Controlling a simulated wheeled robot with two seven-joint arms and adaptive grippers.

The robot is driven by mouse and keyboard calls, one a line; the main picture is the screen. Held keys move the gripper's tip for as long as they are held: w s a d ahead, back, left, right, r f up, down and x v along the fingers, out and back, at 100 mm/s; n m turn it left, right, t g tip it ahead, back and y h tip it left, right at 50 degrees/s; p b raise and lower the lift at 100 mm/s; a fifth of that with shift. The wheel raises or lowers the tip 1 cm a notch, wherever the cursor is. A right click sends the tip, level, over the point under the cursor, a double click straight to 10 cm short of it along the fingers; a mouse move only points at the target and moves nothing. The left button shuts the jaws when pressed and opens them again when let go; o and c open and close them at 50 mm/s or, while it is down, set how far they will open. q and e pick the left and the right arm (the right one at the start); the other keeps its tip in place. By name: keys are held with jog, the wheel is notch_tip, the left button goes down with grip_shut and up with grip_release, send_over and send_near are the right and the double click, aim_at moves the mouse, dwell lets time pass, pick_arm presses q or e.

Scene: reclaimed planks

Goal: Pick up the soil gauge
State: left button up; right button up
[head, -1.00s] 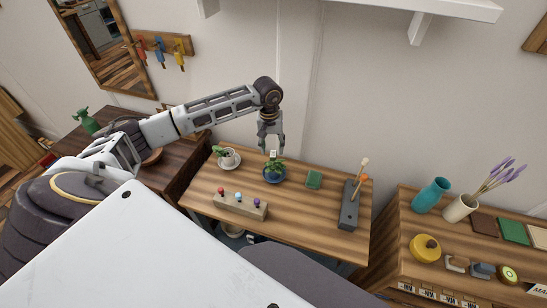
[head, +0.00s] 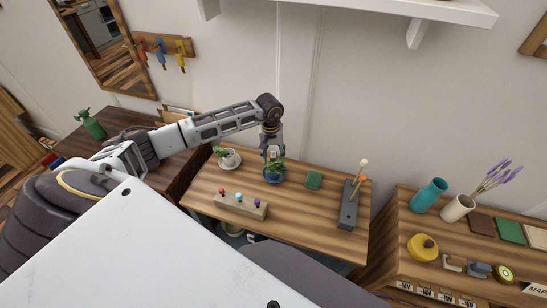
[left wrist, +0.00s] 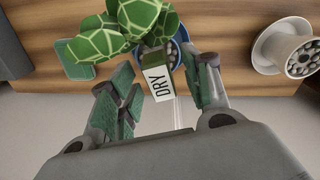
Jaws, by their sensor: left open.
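The soil gauge (left wrist: 160,84) has a pale face marked "DRY" and dark green sides. It stands in a blue pot (head: 273,177) beside a plant with patterned green leaves (left wrist: 128,24). In the head view the gauge's pale head (head: 273,154) shows just above the leaves. My left gripper (head: 272,157) is open over the pot. In the left wrist view its two green-padded fingers (left wrist: 161,82) stand on either side of the gauge, with gaps visible. The gauge's lower end is hidden by leaves and pot. My right gripper is not in view.
On the plank table (head: 300,220) are a white cup with a plant (head: 228,160), a green block (head: 313,180), a wooden block with coloured knobs (head: 240,206) and a dark grey holder with sticks (head: 348,206). The table's middle front is clear.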

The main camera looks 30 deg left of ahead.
pick_arm(q)
jog(key=shift+f, duration=0.15)
grip_shut()
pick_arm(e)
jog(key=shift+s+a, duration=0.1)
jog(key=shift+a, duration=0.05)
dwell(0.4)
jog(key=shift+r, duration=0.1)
pick_arm(q)
jog(key=shift+r+p, duration=0.3)
jog(key=shift+r, duration=0.35)
notch_tip(320, 180, up, 7)
jog(key=p, duration=0.2)
jog(key=shift+r+p, duration=0.15)
jog(key=shift+p, duration=0.25)
jog(key=shift+r, duration=0.65)
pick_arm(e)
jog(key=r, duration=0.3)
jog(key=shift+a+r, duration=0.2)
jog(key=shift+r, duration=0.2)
